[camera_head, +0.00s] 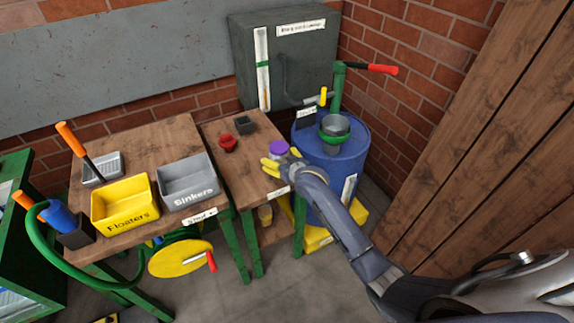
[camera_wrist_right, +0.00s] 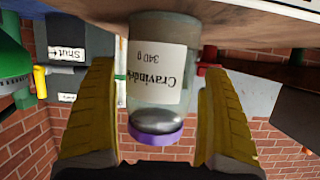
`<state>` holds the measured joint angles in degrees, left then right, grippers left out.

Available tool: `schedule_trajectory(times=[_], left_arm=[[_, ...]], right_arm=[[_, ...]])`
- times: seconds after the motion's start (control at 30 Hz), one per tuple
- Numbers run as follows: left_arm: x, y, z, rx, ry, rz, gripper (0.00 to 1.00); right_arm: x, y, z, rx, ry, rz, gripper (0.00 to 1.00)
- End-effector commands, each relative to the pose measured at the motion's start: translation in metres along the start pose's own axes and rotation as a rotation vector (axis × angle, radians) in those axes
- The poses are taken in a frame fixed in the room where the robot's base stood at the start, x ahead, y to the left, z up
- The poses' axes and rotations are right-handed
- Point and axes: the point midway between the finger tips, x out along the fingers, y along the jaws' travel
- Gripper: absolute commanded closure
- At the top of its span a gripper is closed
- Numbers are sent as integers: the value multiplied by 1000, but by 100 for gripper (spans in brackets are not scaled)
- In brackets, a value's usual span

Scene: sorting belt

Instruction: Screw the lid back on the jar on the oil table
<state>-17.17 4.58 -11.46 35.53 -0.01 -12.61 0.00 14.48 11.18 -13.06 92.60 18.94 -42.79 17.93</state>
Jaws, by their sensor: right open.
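The jar (camera_wrist_right: 158,75) is clear, with a white label reading "Cravinde…" and 340 g. It stands on the oil table (camera_head: 240,172); the right wrist view shows it upside down. The purple lid (camera_head: 280,147) sits at its mouth and also shows in the right wrist view (camera_wrist_right: 155,136). I cannot tell whether it is screwed tight. My right gripper (camera_head: 267,168) is open, its yellow fingers on either side of the jar with gaps visible. Most of the jar is hidden in the head view. My left gripper is not in view.
A red object (camera_head: 228,143) and a small dark box (camera_head: 244,124) lie farther back on the oil table. A blue barrel (camera_head: 327,170) with a green pump stands to the right. The left table holds the yellow Floaters bin (camera_head: 125,203) and grey Sinkers bin (camera_head: 187,182).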

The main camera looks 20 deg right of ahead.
Motion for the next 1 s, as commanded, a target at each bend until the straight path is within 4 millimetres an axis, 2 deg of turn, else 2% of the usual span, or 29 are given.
schedule_trajectory(times=[0.6, 0.8, 1.0], left_arm=[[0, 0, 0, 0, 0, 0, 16], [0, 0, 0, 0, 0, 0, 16], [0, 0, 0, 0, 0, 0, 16]], right_arm=[[-92, 0, 2, -2, -2, 0, 16], [-110, 0, 1, -1, -2, 0, 16], [-116, 0, 1, -1, -1, 0, 16]])
